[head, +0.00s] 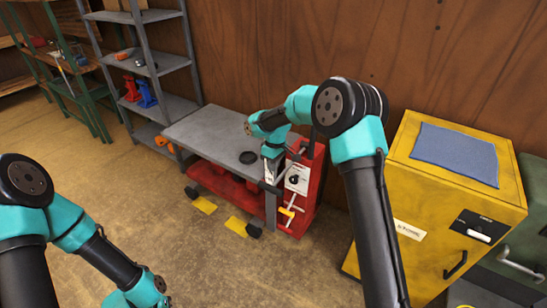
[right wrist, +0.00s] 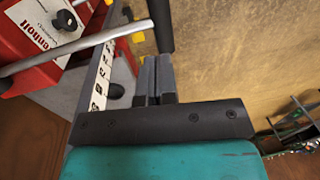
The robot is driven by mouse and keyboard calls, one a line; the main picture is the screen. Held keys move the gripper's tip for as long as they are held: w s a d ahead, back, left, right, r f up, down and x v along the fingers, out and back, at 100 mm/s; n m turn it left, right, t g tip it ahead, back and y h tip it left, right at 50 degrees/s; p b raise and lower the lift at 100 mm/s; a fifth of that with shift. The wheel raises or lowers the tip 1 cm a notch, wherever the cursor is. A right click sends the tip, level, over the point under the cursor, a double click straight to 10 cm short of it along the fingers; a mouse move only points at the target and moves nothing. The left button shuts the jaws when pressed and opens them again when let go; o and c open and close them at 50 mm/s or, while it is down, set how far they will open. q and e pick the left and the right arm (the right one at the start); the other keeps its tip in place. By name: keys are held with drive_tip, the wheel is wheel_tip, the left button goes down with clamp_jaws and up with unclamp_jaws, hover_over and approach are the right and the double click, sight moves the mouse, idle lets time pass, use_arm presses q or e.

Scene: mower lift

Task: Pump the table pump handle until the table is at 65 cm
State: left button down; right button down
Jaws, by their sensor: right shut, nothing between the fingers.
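The grey-topped lift table (head: 205,128) on a red base stands in the middle of the head view, beside a red pump unit (head: 308,185). The pump handle is a silver bar (right wrist: 80,48) with a black crossbar grip (right wrist: 161,22) at its end in the right wrist view. A white scale strip with black marks (right wrist: 100,78) shows behind the bar, too small to read. My right gripper (right wrist: 155,68) is shut and empty, its fingertips by the black grip; I cannot tell whether they touch. My left wrist shows at the bottom, its fingers out of frame.
A yellow cabinet (head: 455,215) with a blue mat (head: 455,154) stands to the right. Grey shelves (head: 150,68) stand behind on the left. The left floor is open.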

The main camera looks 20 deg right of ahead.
drive_tip(key=f, duration=0.7)
drive_tip(key=shift+s+a+f, duration=0.3)
drive_tip(key=shift+a, duration=0.1)
